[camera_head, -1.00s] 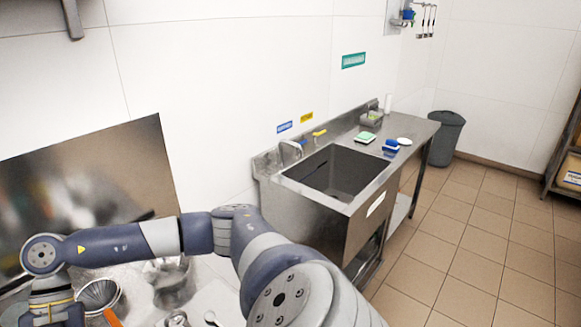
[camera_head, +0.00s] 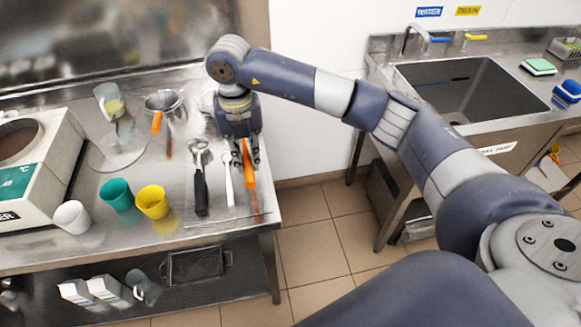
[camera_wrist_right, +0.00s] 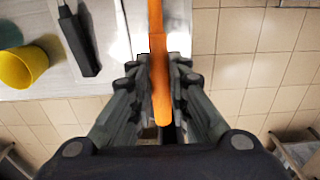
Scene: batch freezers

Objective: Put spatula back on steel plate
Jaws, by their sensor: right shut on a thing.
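My right gripper (camera_head: 248,158) is shut on the orange spatula (camera_head: 248,170) near the right edge of the steel table. In the right wrist view the spatula's orange handle (camera_wrist_right: 158,60) runs between the fingers and out of the top of the picture. I cannot tell whether the spatula touches the surface below. The steel plate (camera_head: 216,205) appears to be the thin shiny sheet lying flat under the black-handled scoop (camera_head: 201,185) and the white spoon (camera_head: 228,180); the spatula is just right of them. My left gripper is not in view.
A yellow cup (camera_head: 152,201), a green cup (camera_head: 117,194) and a white cup (camera_head: 72,217) stand left of the plate. A sieve (camera_head: 163,102) with an orange handle and a clear jug (camera_head: 107,100) are behind. Floor separates the table from the sink (camera_head: 465,88).

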